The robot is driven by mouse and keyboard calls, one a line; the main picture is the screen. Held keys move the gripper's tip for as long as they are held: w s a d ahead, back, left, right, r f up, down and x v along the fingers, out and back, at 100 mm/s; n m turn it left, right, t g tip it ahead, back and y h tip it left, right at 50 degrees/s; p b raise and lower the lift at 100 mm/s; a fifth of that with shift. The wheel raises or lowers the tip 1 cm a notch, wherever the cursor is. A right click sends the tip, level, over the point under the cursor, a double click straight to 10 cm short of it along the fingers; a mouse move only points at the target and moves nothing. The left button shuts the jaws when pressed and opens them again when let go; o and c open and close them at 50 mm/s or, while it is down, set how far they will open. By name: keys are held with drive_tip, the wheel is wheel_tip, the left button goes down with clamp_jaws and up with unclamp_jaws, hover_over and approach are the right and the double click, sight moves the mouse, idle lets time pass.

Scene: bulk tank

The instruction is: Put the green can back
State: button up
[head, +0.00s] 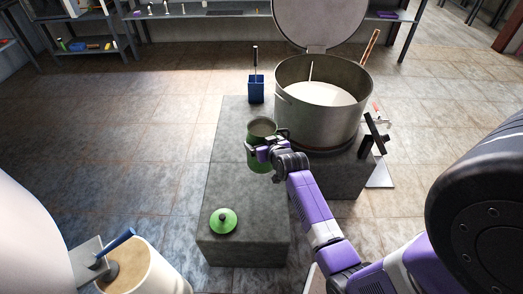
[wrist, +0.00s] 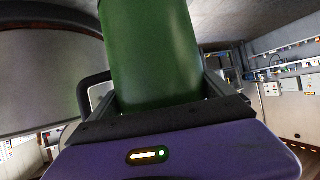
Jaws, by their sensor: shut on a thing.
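The green can (head: 262,128) is open-topped and upright at the middle of the grey block, beside the big steel tank. My gripper (head: 266,148) is shut on it from the near side. In the wrist view the green can (wrist: 150,50) stands between the two fingers of my gripper (wrist: 155,105), with a dark handle to its left. I cannot tell whether the can's base touches the block. A green lid (head: 223,221) with a knob lies apart on the near end of the block.
The grey block (head: 240,185) has bare top between can and lid. The steel tank (head: 320,120), lid raised, holds white liquid at the right. A blue holder (head: 256,90) stands behind the can. A pale bucket (head: 150,272) stands at the lower left. Shelves line the back wall.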

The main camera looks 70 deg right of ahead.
wheel_tip(320, 180, down, 12)
drive_tip(key=b, duration=0.3)
drive_tip(key=shift+w+d+r, duration=0.1)
drive_tip(key=shift+r, duration=0.15)
drive_tip(key=shift+f+b, duration=1.3)
drive_tip(key=shift+f, duration=1)
drive_tip(key=o, duration=1.8)
drive_tip(key=shift+f, duration=0.1)
